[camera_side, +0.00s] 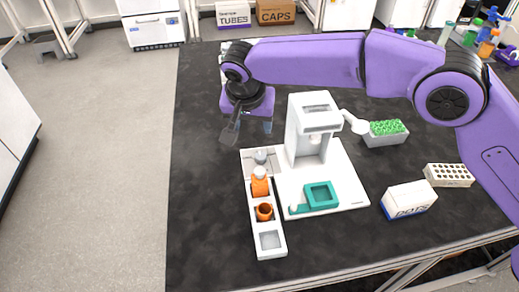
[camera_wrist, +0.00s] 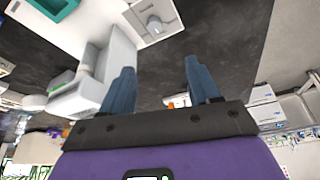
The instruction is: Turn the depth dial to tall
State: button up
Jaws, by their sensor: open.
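A white press-like machine (camera_side: 311,130) stands on a white base plate (camera_side: 345,178), with a white arm and round knob (camera_side: 358,125) on its right side. A narrow white tray (camera_side: 282,240) runs along its left. At the tray's far end is a small round grey-white part (camera_side: 261,156), which also shows in the wrist view (camera_wrist: 153,25). No dial markings are legible, so I cannot tell which part is the depth dial. My gripper (camera_side: 250,132) is open and empty, left of the machine near the tray's far end. Its spread fingers (camera_wrist: 160,68) show in the wrist view.
A teal square frame (camera_side: 320,195) lies on the base plate. A green-filled rack (camera_side: 386,131), white box (camera_side: 409,200) and holed block (camera_side: 449,175) stand right. The table's left side is clear.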

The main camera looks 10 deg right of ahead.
jog(key=d+n+y, duration=0.1)
jog(key=d+n, duration=0.2)
jog(key=n, duration=0.1)
jog(key=n+y, duration=0.1)
send_near(261, 156)
jog(key=x, duration=0.8)
jog(key=shift+w+f, duration=0.1)
jog(key=shift+f, duration=0.25)
jog(key=c, duration=1)
